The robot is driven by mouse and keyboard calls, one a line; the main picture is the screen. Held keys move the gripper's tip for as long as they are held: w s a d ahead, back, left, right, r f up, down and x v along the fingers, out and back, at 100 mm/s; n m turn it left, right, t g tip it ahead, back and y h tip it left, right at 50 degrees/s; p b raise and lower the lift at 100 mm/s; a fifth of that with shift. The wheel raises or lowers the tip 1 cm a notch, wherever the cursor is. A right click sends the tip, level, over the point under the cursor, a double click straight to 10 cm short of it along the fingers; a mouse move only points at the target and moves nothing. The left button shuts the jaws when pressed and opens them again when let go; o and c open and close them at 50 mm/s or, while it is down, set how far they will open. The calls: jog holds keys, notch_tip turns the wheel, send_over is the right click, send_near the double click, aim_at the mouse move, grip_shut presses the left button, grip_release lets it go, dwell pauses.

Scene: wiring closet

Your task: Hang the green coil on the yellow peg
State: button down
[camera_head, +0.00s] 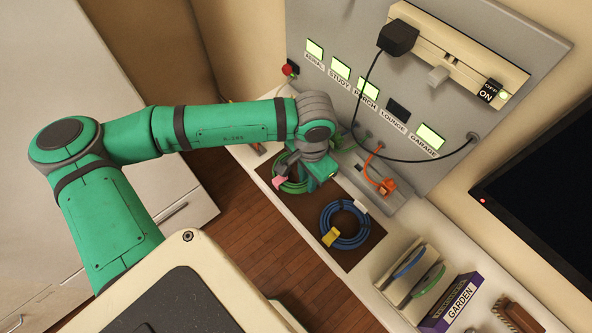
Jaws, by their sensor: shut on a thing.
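A green coil (293,188) with a pink tag (279,183) is at the left part of a brown mat (340,253). My gripper (284,168) is at the coil's upper side and shut on it. My wrist covers part of the coil, and I cannot tell whether the coil still touches the mat. I cannot make out a yellow peg in this view; my arm hides part of the shelf and wall behind it.
A blue coil (345,240) with yellow and white tags lies on the mat. An orange plug (387,186) and black cables hang near the labelled panel (345,45). A rack (410,272) and purple GARDEN box (455,300) stand at right. Wooden floor (235,215) lies in front.

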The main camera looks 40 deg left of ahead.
jog(key=shift+r, duration=2.85)
